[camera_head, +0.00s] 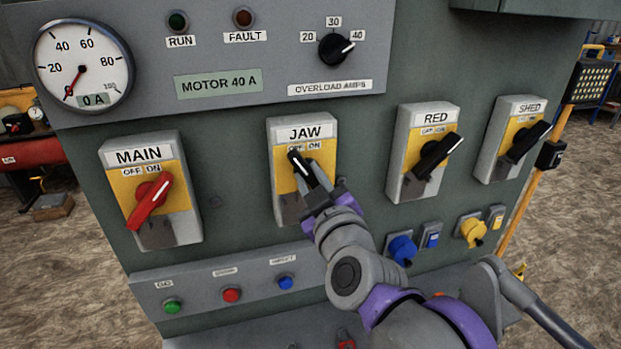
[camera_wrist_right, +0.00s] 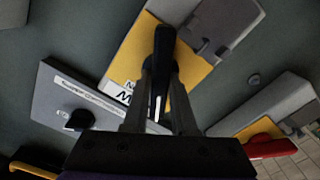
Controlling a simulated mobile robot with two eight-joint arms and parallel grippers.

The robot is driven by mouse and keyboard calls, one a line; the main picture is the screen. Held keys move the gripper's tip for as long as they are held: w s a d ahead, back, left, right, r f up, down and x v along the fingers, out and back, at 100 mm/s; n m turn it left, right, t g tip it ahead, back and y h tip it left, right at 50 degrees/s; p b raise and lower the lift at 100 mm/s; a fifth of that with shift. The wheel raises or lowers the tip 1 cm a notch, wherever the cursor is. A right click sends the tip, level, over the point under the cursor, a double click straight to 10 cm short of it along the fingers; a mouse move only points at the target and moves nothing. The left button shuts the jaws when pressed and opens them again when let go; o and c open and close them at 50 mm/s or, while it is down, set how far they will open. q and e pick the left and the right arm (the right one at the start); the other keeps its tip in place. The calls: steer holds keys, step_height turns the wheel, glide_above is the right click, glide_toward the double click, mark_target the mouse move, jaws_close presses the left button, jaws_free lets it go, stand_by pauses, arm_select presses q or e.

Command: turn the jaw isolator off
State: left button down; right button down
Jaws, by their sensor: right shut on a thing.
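The jaw isolator (camera_head: 287,208) is a grey box with a yellow plate, labelled JAW, at the middle of the panel in the head view. Its black handle (camera_head: 293,157) leans up and left, its tip just under the OFF label. My right gripper (camera_head: 308,175) is shut on this handle and hides its lower part. In the right wrist view, the handle (camera_wrist_right: 163,50) stands between the two fingers of my right gripper (camera_wrist_right: 163,82), over the yellow plate. My left gripper is in neither view.
The main isolator (camera_head: 152,190) with a red handle is to the left. The red isolator (camera_head: 425,150) and shed isolator (camera_head: 513,140) are to the right, handles leaning up-right. Push buttons (camera_head: 231,295) sit below. The gauge (camera_head: 82,66) points near zero.

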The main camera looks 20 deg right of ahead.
steer(key=shift+n, duration=1.2)
steer(key=c, duration=0.7)
jaws_free()
steer(key=shift+s, duration=0.1)
steer(key=s, duration=1)
steer(key=shift+s+d, duration=0.15)
steer(key=shift+s, duration=0.2)
